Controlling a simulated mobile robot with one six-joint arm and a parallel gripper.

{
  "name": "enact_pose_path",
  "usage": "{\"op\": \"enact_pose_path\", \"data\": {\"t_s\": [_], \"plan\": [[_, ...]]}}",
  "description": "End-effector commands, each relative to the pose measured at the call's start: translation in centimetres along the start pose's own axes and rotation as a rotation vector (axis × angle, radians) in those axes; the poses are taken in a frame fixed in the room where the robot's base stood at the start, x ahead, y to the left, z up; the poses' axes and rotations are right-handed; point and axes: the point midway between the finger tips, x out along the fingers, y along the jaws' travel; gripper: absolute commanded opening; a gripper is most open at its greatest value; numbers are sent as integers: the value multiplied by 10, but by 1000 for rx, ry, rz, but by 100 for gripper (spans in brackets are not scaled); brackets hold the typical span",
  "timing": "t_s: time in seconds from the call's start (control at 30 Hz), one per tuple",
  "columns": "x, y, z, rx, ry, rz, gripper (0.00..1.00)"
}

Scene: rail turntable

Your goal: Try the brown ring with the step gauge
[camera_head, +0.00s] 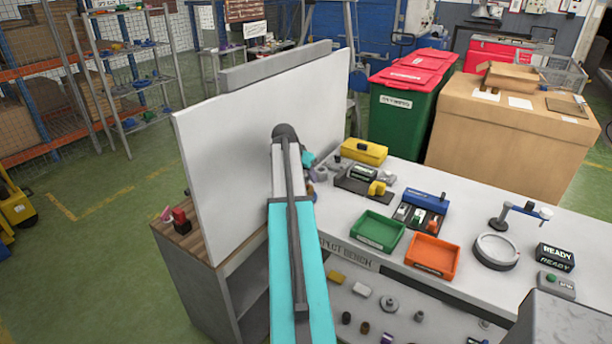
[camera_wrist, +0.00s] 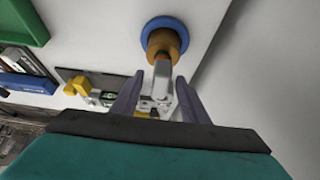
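In the wrist view a stepped, round-bodied thing stands out from a pale surface. It has a wide blue disc (camera_wrist: 165,24), which I take to be part of the step gauge, and a narrower orange-brown section. I cannot tell whether that section is the brown ring or a step. A small orange tip lies just beyond my gripper (camera_wrist: 161,76). In the head view my own arm hides most of this spot.
The bench holds a green tray (camera_head: 363,232), an orange tray (camera_head: 432,256), a yellow case (camera_head: 364,151), a blue-backed rack (camera_head: 424,198) and a round grey stand (camera_head: 496,251). A tall white panel (camera_head: 225,150) rises left of my arm. A sign (camera_head: 557,254) reads READY.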

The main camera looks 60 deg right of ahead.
Motion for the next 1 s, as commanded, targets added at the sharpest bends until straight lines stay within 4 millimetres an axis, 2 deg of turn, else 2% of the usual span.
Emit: {"op": "enact_pose_path", "data": {"t_s": [0.47, 0.67, 1.0], "plan": [[-7, 0, 0, 0, 1, 0, 40], [-23, 0, 1, 0, 1, -1, 40], [-63, 0, 0, 0, 2, -1, 40]]}}
